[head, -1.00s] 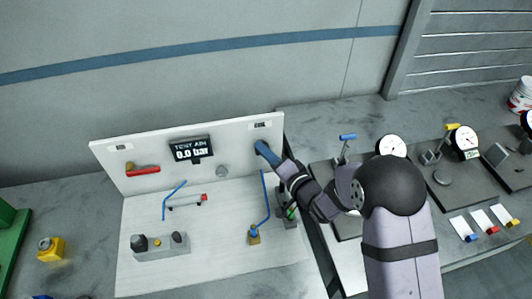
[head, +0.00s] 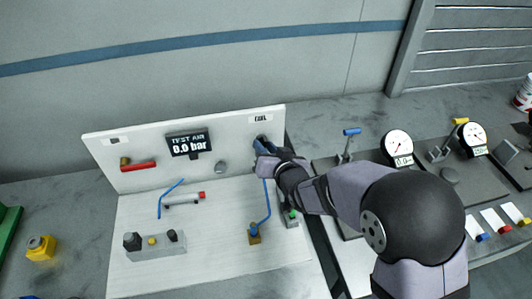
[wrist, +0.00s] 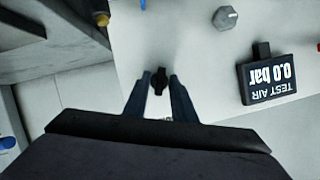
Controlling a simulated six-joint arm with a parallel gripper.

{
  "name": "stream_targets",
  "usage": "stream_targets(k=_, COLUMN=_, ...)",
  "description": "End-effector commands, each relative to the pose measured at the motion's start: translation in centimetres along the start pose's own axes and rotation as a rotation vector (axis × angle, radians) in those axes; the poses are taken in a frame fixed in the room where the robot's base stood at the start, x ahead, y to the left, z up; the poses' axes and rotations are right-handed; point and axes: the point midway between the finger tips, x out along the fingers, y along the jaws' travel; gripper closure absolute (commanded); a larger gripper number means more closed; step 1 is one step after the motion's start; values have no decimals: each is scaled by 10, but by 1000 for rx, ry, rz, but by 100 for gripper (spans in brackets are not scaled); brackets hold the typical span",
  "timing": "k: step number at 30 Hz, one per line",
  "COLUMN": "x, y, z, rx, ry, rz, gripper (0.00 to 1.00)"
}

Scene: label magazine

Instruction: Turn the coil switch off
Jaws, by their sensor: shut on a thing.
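The coil switch is a small black knob (wrist: 159,82) on the upright white panel (head: 110,165), below a small label (head: 260,119) at its upper right. My gripper (head: 263,147) is at the panel there, its blue fingers covering most of the knob in the head view. In the wrist view my gripper (wrist: 160,90) has one finger on each side of the knob and is shut on it. The knob's bar stands roughly upright in that picture. The label is mostly hidden behind the gripper in the wrist view.
A display (head: 190,143) reads TEST AIR 0.0 bar. A grey round knob (head: 220,167) and a red-handled valve (head: 138,166) are on the panel. A blue bent tube (head: 267,205) rises just below my gripper. Gauges (head: 398,147) stand to the right.

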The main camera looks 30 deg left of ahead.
Motion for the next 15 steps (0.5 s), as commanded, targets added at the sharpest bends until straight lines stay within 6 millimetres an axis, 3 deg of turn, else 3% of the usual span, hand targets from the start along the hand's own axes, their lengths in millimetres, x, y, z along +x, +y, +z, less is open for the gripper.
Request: stream_targets(k=15, x=0, y=-3, z=0, rx=-295, ry=3, rz=120, gripper=99)
